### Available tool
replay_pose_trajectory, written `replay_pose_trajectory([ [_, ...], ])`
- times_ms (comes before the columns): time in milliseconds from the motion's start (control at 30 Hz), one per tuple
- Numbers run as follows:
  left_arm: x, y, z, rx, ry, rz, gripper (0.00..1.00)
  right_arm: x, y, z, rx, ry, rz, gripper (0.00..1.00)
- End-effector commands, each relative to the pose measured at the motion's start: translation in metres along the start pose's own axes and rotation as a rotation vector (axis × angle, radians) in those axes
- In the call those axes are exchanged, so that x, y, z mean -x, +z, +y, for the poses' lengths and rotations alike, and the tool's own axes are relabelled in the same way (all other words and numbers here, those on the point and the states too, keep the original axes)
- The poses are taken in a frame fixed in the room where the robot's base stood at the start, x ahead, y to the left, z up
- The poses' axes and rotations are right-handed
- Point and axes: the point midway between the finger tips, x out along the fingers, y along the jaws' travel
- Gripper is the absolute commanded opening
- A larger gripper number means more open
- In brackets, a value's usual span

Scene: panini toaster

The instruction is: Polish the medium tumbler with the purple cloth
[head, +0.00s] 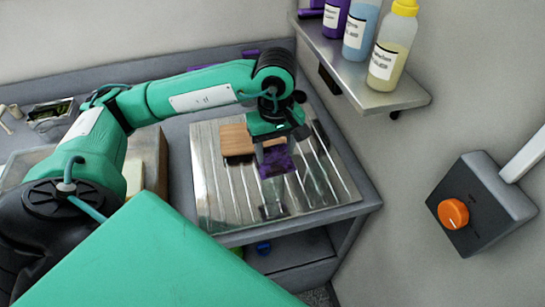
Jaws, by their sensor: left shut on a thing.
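My left gripper (272,146) points down above the ridged metal drainboard (215,195) and is shut on the purple cloth (277,163). The cloth hangs between and below the fingers. Clear, glass-like shapes show just right of and below the cloth, one of them a glass (316,182) on the drainboard. They blend with the metal's reflections, so I cannot tell which is the medium tumbler or whether the cloth touches it. My right gripper is not in view.
A wooden block (236,139) lies on the drainboard left of the gripper. A metal shelf (395,98) with several bottles overhangs at the upper right. A grey box with an orange knob (453,213) is on the right wall. The drainboard's left part is clear.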

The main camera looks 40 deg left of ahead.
Motion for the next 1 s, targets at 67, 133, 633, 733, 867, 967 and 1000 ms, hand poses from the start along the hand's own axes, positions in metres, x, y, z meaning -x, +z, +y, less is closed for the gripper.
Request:
replay_pose_trajectory([
  [67,0.003,0.000,-0.004,-0.002,-0.001,0.002,0.30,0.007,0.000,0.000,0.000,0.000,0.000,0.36],
  [133,0.002,-0.001,-0.004,-0.003,0.000,0.003,0.30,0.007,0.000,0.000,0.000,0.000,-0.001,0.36],
  [633,0.022,-0.001,-0.004,-0.002,0.003,0.004,0.30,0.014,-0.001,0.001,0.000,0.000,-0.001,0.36],
  [733,0.034,-0.001,-0.004,-0.002,0.003,0.003,0.30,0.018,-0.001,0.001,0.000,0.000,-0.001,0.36],
  [867,0.042,-0.001,-0.004,-0.002,0.002,0.003,0.30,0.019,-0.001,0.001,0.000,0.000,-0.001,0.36],
  [967,0.042,-0.001,-0.004,-0.002,0.001,0.003,0.30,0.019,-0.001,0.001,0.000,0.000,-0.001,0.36],
  [1000,0.042,-0.001,-0.004,-0.002,0.001,0.002,0.30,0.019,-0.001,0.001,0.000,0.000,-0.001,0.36],
])
